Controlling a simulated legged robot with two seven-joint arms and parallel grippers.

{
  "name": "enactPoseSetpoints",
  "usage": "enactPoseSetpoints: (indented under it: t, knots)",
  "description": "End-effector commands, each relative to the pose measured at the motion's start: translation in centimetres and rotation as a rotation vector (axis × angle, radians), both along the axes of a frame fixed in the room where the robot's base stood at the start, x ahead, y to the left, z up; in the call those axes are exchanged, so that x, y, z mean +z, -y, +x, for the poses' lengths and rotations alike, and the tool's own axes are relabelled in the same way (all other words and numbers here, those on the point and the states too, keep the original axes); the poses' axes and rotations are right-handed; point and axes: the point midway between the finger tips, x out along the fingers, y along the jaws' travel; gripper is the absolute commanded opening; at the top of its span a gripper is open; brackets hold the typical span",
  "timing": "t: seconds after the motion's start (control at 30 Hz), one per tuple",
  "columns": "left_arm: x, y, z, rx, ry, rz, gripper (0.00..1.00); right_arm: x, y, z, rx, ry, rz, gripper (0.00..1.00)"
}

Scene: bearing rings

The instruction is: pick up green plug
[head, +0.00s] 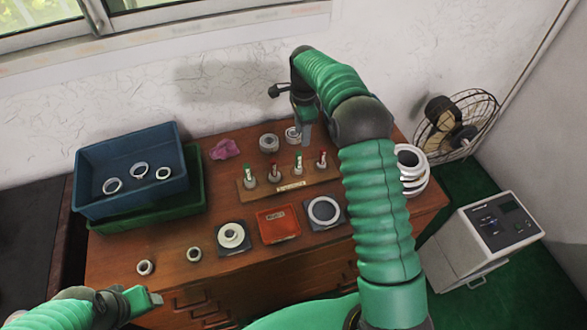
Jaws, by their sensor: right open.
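A wooden rack (289,186) on the brown table holds several upright plugs in a row. One green plug (298,163) stands right of the middle and another green plug (248,176) stands at the left end. A red plug (274,170) and a second red plug (321,160) alternate with them. My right gripper (306,136) is open and points down behind the rack, just beyond the right green plug, apart from it as far as I can see. My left gripper (150,300) is low at the left, in front of the table; its jaws are not clear.
A blue bin (130,151) with white rings sits on a green bin (150,216). An orange tray (277,223) lies between two dark plates with rings. Metal rings (269,143) stand behind the rack, and stacked white rings (412,170) at the right. A pink cloth (223,149) lies behind.

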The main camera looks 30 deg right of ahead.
Motion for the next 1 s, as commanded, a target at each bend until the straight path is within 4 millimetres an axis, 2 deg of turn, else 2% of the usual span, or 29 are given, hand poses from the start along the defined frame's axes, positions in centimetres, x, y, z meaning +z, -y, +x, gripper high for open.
enactPoseSetpoints:
  t: [0.03,0.2,0.47,0.63,0.73,0.93,1.0]
  knots:
    - [0.0,-0.3,0.0,0.002,-0.001,-0.003,0.62,-1.3,-0.5,-0.1,0.002,-0.005,0.000,0.43]
    - [0.1,-1.0,0.0,0.007,-0.001,-0.011,0.62,-5.1,-1.4,0.0,0.005,-0.001,-0.008,0.43]
    - [0.7,-0.6,0.1,0.007,-0.003,-0.007,0.62,-8.4,-1.1,-0.4,0.006,0.000,-0.006,0.43]
    - [1.4,-0.6,0.1,0.006,-0.002,-0.006,0.62,-11.7,-0.7,-0.9,0.007,0.001,-0.002,0.43]
    - [1.5,-0.6,0.1,0.006,-0.002,-0.006,0.62,-12.7,-0.6,-0.8,0.006,0.003,-0.002,0.43]
    - [1.4,-0.6,0.1,0.006,-0.002,-0.006,0.62,-12.6,-1.1,-0.8,0.009,0.004,-0.008,0.43]
    - [1.4,-0.6,0.1,0.006,-0.002,-0.006,0.62,-12.5,-1.3,-0.7,0.009,0.005,-0.010,0.34]
